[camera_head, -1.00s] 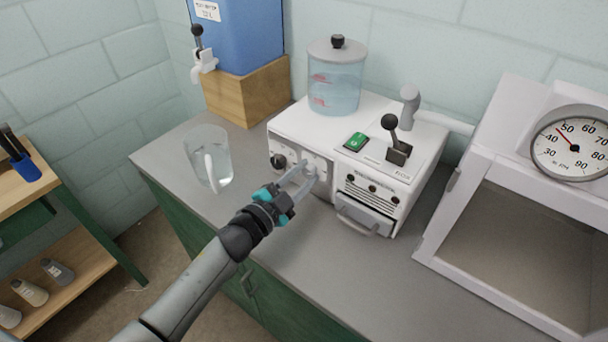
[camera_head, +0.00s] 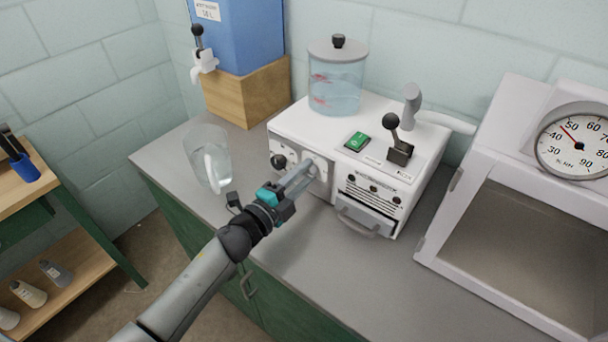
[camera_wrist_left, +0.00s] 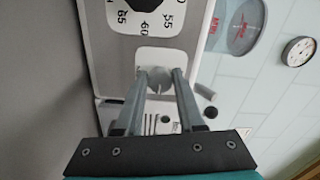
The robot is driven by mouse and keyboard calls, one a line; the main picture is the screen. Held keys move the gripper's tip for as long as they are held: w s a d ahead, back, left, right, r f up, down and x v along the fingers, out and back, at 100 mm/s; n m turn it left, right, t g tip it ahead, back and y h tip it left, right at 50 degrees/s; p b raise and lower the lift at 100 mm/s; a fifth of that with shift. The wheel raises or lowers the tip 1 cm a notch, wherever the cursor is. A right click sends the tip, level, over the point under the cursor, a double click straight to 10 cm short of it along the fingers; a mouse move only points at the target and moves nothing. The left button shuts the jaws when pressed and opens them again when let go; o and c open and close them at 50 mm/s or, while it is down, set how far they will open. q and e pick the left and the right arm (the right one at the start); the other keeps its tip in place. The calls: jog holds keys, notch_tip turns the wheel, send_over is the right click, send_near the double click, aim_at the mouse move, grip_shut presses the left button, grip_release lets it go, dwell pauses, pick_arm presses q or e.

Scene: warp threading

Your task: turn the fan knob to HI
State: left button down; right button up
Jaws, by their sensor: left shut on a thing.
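The white machine (camera_head: 340,135) stands on the grey counter. In the left wrist view, the knob (camera_wrist_left: 159,80) sits between the two grey fingertips on a white plate. Its markings, and so its setting, cannot be read. A black dial knob (camera_head: 278,161) is just to the left on the same panel; in the left wrist view its plate shows 55, 60 and 65. My right gripper is out of view.
A glass pitcher of water (camera_head: 207,160) stands close to the left of the machine. A drawer with a handle (camera_head: 364,216) and a black-balled lever (camera_head: 391,122) are on its right part. A white cabinet with a gauge (camera_head: 575,140) stands at the right. The front counter is clear.

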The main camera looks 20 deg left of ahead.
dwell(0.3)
pick_arm(q)
jog(key=c, duration=0.5)
grip_release()
jog(key=v, duration=1.5)
jog(key=shift+s+a, duration=0.1)
jog(key=shift+s, duration=0.05)
